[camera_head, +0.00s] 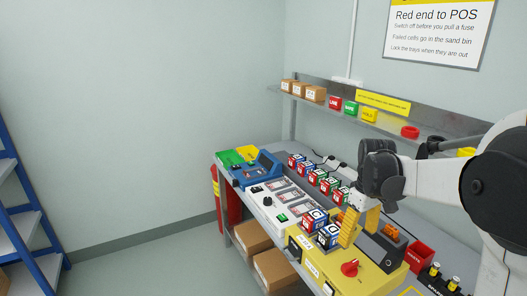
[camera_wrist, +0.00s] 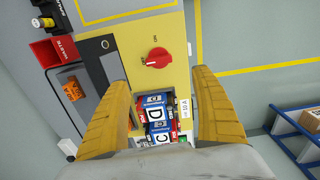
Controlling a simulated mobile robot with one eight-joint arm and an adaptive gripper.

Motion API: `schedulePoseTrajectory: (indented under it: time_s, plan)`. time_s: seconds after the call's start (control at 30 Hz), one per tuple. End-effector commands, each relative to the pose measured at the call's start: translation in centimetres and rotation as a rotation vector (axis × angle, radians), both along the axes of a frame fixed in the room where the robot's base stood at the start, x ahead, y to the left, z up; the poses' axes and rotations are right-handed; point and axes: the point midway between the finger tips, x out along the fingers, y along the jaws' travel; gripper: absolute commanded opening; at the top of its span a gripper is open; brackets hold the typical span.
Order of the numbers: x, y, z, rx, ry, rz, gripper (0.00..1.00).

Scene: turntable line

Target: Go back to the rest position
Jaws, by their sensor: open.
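My gripper (camera_head: 361,226) is at the right in the head view, reaching down over the yellow panel at the near part of the bench. In the wrist view its two yellow fingers (camera_wrist: 162,112) are spread wide with nothing held between them. Below and between them are blocks lettered D (camera_wrist: 154,112) and C (camera_wrist: 162,136), coloured blue, white and red. The gripper appears to be above these blocks. A red rotary switch (camera_wrist: 158,58) on the yellow panel lies just beyond the fingertips.
A shelf (camera_head: 375,118) with boxes and coloured blocks runs along the wall behind. A red waste bin (camera_head: 419,257) is at the right. Floor (camera_head: 150,270) at the left is clear.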

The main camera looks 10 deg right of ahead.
Motion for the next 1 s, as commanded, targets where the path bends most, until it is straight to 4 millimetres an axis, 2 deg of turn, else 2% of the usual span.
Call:
schedulePoseTrajectory:
  time_s: [0.17, 0.3, 0.43, 0.6, 0.7, 0.83, 1.0]
  plan:
    - [-2.6, 3.2, 2.9, -0.018, -0.087, -0.047, 0.76]
    - [-6.1, 6.8, 5.3, -0.025, -0.208, -0.116, 0.76]
    - [-9.6, 9.8, 6.4, -0.009, -0.326, -0.181, 0.76]
    - [-14.0, 12.8, 6.3, 0.037, -0.467, -0.261, 0.76]
    - [-15.8, 14.0, 5.8, 0.069, -0.531, -0.299, 0.76]
    - [-17.2, 14.9, 5.2, 0.102, -0.583, -0.330, 0.76]
    - [-17.7, 15.2, 4.9, 0.117, -0.606, -0.345, 0.76]
